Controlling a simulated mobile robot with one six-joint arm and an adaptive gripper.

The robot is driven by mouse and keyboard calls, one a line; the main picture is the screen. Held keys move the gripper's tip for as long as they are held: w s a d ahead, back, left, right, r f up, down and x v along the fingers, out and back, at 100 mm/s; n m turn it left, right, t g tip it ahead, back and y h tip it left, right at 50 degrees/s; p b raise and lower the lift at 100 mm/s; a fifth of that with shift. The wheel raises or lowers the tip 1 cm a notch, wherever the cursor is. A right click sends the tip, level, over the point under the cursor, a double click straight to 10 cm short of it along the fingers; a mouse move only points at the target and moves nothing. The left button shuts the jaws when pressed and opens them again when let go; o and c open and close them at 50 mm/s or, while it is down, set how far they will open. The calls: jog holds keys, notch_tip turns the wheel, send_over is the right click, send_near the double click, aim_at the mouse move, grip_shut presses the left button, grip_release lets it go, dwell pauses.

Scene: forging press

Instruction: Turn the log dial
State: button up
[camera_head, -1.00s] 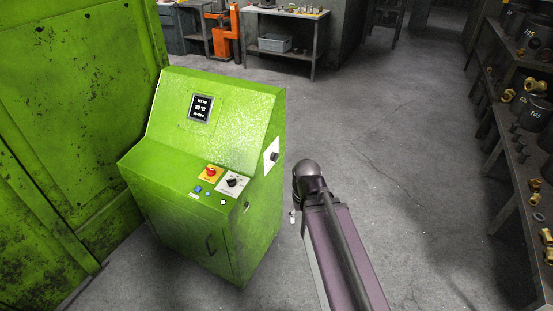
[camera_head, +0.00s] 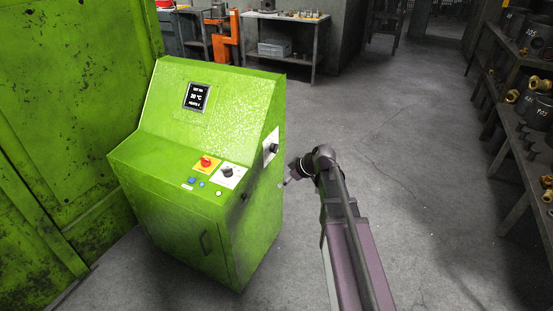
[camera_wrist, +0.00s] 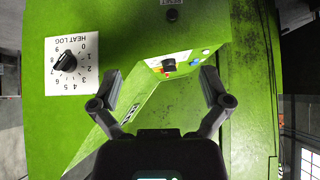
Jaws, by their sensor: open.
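The log dial (camera_wrist: 66,61) is a black knob on a white plate lettered HEAT LOG, with digits around it. It appears upside down at the left of the wrist view. In the head view the dial (camera_head: 273,148) sits on the right side face of the green console (camera_head: 200,120). My gripper (camera_wrist: 160,78) is open and empty in the wrist view, with the dial left of its left finger and apart from it. In the head view my gripper (camera_head: 286,183) is beside that side face, below and right of the dial, partly hidden by my wrist.
The console top has a red button (camera_head: 206,162) on yellow, another dial (camera_head: 228,173) and small buttons. A black knob labelled RESET (camera_wrist: 172,14) is on the side face. A green machine wall (camera_head: 70,110) stands left. Shelves (camera_head: 515,150) stand right; floor between is clear.

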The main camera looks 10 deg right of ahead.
jog(key=w+d+f+n+t+y+b, duration=0.1)
jog(key=w+d+n+t+b, duration=0.15)
jog(key=w, duration=0.25)
jog(key=w+d+f+n+t+y+b, duration=0.1)
jog(key=w+f+b, duration=0.1)
jog(key=w+b, duration=0.15)
jog(key=n+t+b, duration=0.3)
jog(key=b, duration=0.1)
send_near(276, 148)
jog(key=s+d, duration=0.2)
jog(key=s, duration=0.1)
jog(key=shift+d+r+y, duration=0.2)
jog(key=shift+d+y, duration=0.05)
jog(key=shift+y, duration=0.05)
jog(key=b+x, duration=0.3)
jog(key=x, duration=1.1)
jog(key=shift+d+b, duration=0.1)
jog(key=shift+b, duration=0.2)
jog(key=shift+c, duration=0.2)
jog(key=shift+r, duration=0.1)
jog(key=c, duration=1.1)
